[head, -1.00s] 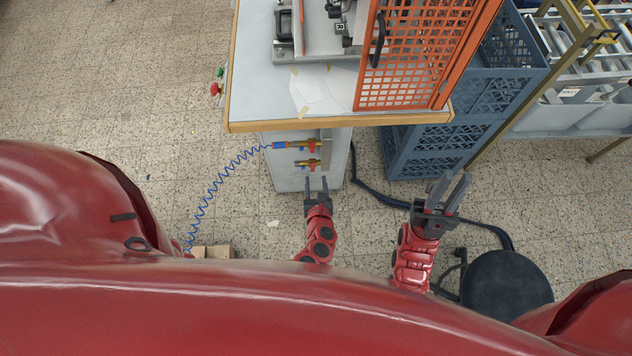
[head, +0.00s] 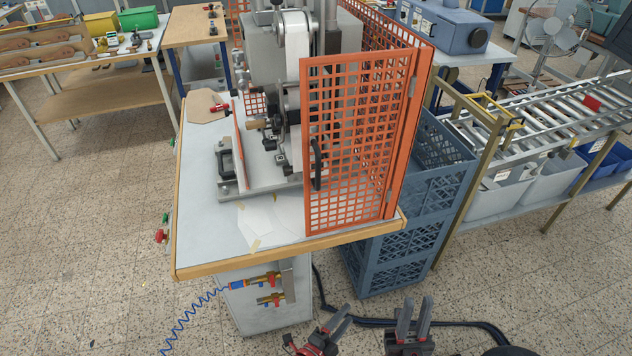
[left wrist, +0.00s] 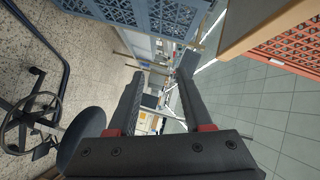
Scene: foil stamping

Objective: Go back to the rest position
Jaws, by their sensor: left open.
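My left gripper (head: 338,322) is low in the head view, in front of the table and partly cut off by the bottom edge. It is empty. In the left wrist view my left gripper (left wrist: 158,80) has its two dark fingers apart with nothing between them. My right gripper (head: 417,303) is to its right at the bottom of the head view. Its two fingers point up with a gap between them, and it holds nothing. Both grippers are apart from the table and from the valves (head: 270,288) on the cabinet under the table's front edge.
The stamping machine (head: 284,115) stands on the table (head: 205,245) behind an orange mesh guard (head: 350,150). Blue crates (head: 380,265) stand to the right, with a roller conveyor (head: 560,115) beyond. A black stool seat (left wrist: 85,138) is near my left gripper. Floor at the left is open.

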